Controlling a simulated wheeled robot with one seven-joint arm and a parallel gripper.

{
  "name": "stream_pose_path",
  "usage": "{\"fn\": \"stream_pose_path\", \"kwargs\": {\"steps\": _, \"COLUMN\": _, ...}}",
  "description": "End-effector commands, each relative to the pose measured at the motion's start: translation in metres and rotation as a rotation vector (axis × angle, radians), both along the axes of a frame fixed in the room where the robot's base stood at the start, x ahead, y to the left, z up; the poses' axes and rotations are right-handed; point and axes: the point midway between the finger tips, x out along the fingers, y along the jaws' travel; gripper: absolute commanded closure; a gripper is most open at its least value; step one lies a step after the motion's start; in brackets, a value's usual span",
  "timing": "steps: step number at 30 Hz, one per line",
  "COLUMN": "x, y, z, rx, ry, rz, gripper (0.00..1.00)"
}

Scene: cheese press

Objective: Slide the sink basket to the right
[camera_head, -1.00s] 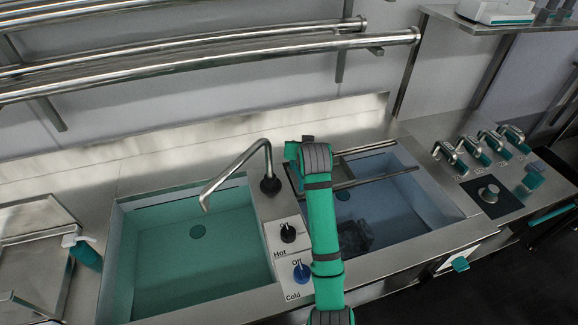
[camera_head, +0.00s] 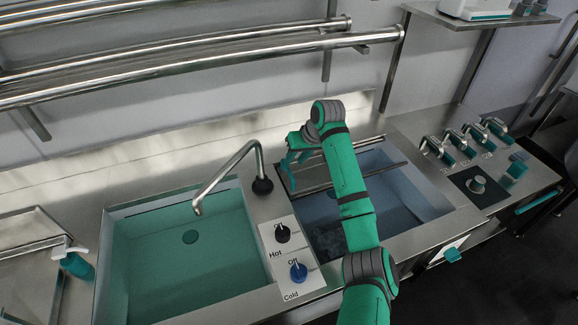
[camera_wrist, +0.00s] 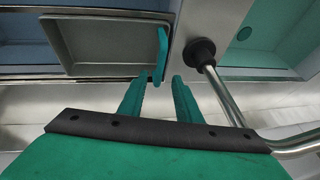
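The sink basket is a shallow grey rectangular tray (camera_wrist: 108,45) at the left end of the right sink, seen at the upper left of the wrist view. A teal handle (camera_wrist: 161,55) stands at its end. My gripper (camera_wrist: 160,82) is open, with the near end of the handle between its spread fingertips. I see no finger clearly touching the handle. In the head view my gripper (camera_head: 292,160) is above the left end of the right sink, and my arm and gripper hide much of the basket.
Metal rails (camera_head: 385,167) run across the right sink (camera_head: 425,195), with open room to the basket's right. The faucet (camera_head: 228,178) stands close to the left of my gripper. Hot and cold knobs (camera_head: 298,272) sit between the sinks. Steel bars (camera_head: 200,68) run along the wall.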

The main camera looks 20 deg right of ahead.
Motion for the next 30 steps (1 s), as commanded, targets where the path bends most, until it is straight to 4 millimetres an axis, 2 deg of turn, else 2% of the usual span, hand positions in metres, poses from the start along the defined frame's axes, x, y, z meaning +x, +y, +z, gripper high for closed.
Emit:
{"fn": "stream_pose_path", "kwargs": {"steps": 3, "x": 0.008, "y": 0.004, "z": -0.02, "rx": 0.0, "ry": 0.002, "rz": -0.001, "gripper": 0.69}}
{"fn": "stream_pose_path", "kwargs": {"steps": 9, "x": 0.018, "y": 0.01, "z": -0.042, "rx": 0.0, "ry": 0.001, "rz": 0.001, "gripper": 0.69}}
{"fn": "stream_pose_path", "kwargs": {"steps": 15, "x": 0.022, "y": 0.012, "z": -0.051, "rx": -0.001, "ry": 0.0, "rz": 0.002, "gripper": 0.69}}
{"fn": "stream_pose_path", "kwargs": {"steps": 22, "x": 0.022, "y": 0.012, "z": -0.051, "rx": -0.001, "ry": -0.001, "rz": 0.002, "gripper": 0.69}}
{"fn": "stream_pose_path", "kwargs": {"steps": 23, "x": 0.022, "y": 0.012, "z": -0.051, "rx": 0.0, "ry": -0.001, "rz": 0.001, "gripper": 0.71}}
{"fn": "stream_pose_path", "kwargs": {"steps": 26, "x": 0.022, "y": 0.012, "z": -0.051, "rx": 0.0, "ry": -0.001, "rz": 0.001, "gripper": 0.95}}
{"fn": "stream_pose_path", "kwargs": {"steps": 27, "x": 0.022, "y": 0.012, "z": -0.051, "rx": 0.0, "ry": -0.001, "rz": 0.001, "gripper": 1.0}}
{"fn": "stream_pose_path", "kwargs": {"steps": 30, "x": 0.022, "y": 0.012, "z": -0.051, "rx": 0.0, "ry": -0.001, "rz": 0.001, "gripper": 1.0}}
